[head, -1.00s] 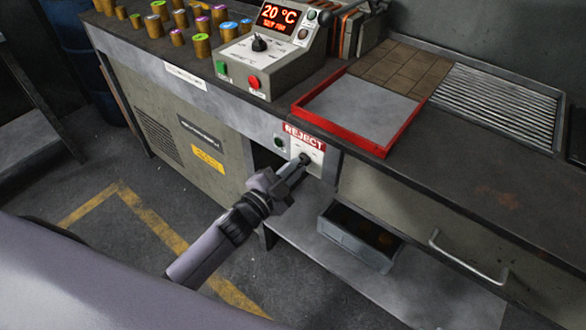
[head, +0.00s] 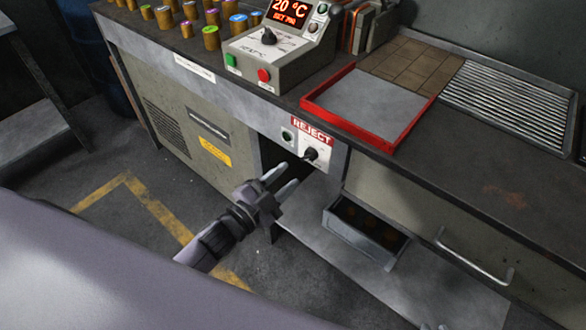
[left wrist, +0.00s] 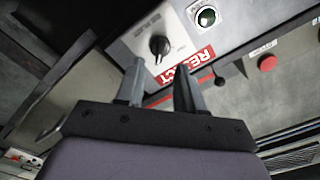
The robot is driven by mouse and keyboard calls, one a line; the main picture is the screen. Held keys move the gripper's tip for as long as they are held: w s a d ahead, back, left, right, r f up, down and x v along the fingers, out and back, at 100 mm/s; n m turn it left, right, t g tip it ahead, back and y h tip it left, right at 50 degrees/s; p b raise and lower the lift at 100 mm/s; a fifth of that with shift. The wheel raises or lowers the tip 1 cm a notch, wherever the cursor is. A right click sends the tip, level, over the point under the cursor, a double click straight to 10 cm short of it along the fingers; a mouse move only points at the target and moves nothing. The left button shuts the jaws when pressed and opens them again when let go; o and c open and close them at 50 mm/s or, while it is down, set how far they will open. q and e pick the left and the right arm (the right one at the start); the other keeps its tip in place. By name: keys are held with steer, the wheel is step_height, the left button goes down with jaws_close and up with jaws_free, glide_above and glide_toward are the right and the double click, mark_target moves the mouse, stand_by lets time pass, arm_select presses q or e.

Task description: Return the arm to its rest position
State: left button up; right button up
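My left gripper (head: 281,180) is in front of the press bench, below and to the left of the REJECT panel's black knob (head: 311,154). Its two fingers are apart with nothing between them, and a gap shows between the fingers and the knob. In the left wrist view the open fingers (left wrist: 158,88) point toward the REJECT panel, with the black knob (left wrist: 159,46) beyond them. My right gripper does not show clearly in any view.
A control box (head: 283,60) with a display reading 20 °C stands on the bench. A red-rimmed tray (head: 347,125) lies to its right. Below are a grey bin (head: 340,231) with brownish pieces and a drawer handle (head: 470,262). Several brass cylinders stand at the back left.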

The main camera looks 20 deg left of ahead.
arm_select(q)
steer(key=shift+s+a, duration=0.25)
steer(key=shift+s, duration=0.35)
